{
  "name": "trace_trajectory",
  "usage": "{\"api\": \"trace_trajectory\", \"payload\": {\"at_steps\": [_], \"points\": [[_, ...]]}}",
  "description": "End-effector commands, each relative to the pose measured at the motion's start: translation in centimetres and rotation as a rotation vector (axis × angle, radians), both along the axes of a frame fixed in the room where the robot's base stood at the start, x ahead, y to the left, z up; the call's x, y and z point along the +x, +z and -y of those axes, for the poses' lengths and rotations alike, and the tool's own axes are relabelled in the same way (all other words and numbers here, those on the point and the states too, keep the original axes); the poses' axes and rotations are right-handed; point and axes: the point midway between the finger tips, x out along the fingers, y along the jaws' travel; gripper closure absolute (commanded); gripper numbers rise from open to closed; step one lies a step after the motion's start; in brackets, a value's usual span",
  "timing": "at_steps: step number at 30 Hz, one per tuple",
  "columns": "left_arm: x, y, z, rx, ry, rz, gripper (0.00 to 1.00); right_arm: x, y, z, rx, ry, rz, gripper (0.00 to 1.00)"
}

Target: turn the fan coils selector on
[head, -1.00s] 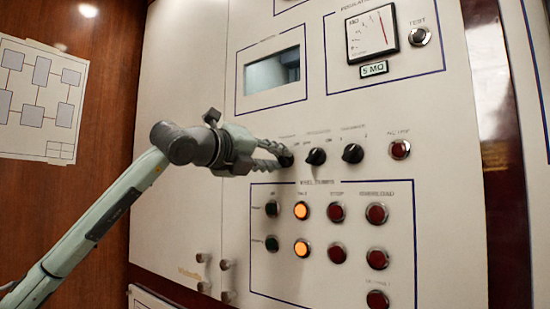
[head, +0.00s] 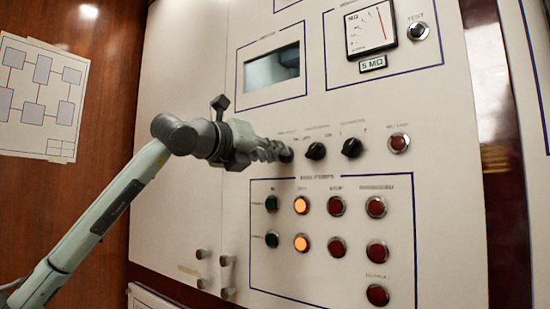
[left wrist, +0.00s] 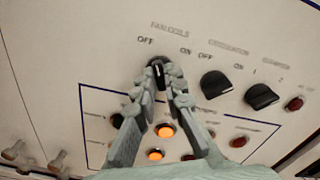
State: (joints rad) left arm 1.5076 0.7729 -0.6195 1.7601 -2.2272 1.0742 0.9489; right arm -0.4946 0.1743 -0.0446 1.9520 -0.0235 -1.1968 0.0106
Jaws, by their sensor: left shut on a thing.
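The fan coils selector (left wrist: 157,68) is a small black knob under the label "FAN COILS" in the left wrist view. OFF is printed at its upper left and ON at its right. Its grip stands roughly upright in that view, between the two marks. My left gripper (left wrist: 166,78) is shut on the knob, with a finger on either side. In the head view the left gripper (head: 284,153) reaches the panel from the left, and its fingers hide most of the knob. My right gripper is not in view.
Two similar black selectors, the middle one (head: 316,151) and the right one (head: 352,147), sit close to the right. A red lamp (head: 398,143) follows. Below are green, orange (head: 301,206) and red buttons. A meter (head: 371,29) and a display (head: 271,69) are above.

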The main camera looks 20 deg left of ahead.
Motion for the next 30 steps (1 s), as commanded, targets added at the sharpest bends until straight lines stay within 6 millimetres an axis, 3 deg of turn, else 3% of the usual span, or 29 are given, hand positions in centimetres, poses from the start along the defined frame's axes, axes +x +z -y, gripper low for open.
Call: {"api": "trace_trajectory", "payload": {"at_steps": [15,30], "points": [[0.0,0.0,0.0,0.461,0.001,0.166,1.00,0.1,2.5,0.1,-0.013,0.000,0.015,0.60],[0.0,0.1,0.1,0.898,0.000,0.323,1.00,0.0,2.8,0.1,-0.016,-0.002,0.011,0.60]]}}
